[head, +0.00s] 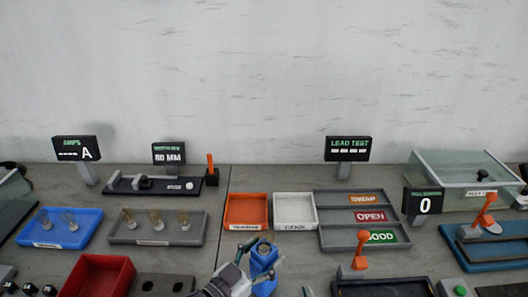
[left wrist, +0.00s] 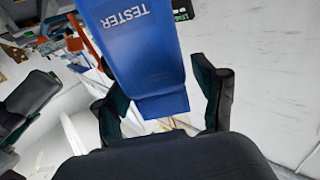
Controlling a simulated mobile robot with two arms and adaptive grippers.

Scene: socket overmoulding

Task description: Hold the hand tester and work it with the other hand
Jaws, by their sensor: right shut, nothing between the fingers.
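The hand tester is a blue block with a round top (head: 263,258) at the bottom middle of the head view. My left gripper (head: 260,254) has its fingers on both sides of it. The tester appears clear of the bench. A dark gripper shape at the left edge of the left wrist view is my right gripper (left wrist: 12,125), shut and empty, apart from the tester. Its fingertips are partly cut off.
Behind stand an orange tray (head: 246,211), a white tray (head: 294,210) and a three-row SWAP, OPEN, GOOD rack (head: 335,218). A LEAD TEST display (head: 348,149) shows dashes. A lever fixture (head: 360,262) is right of the tester. A red bin (head: 98,275) and bulb trays are left.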

